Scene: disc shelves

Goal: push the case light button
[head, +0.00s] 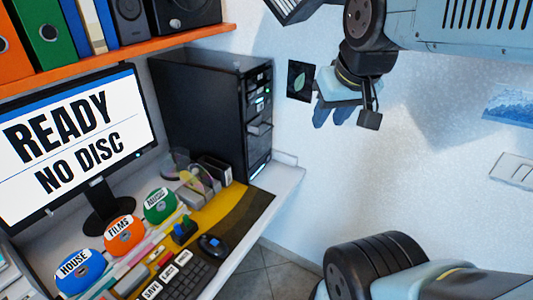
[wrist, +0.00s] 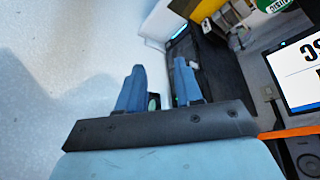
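The black computer case (head: 205,110) stands on the right end of the white desk. Its narrow front panel (head: 260,115) carries several small lit spots and what looks like a drive slot; I cannot single out the case light button. My gripper (head: 333,122) hangs in the air to the right of the case, near the wall and apart from the case. In the wrist view, the two blue fingers of my gripper (wrist: 159,66) stand apart with nothing between them. The dark case also shows in the wrist view (wrist: 222,75), beyond and right of the fingers.
A monitor (head: 80,140) reads "READY NO DISC". Blue, orange and green labelled discs or holders, a keyboard (head: 180,280) and a mouse (head: 211,245) are on the desk. An orange shelf (head: 110,57) with binders overhangs the monitor.

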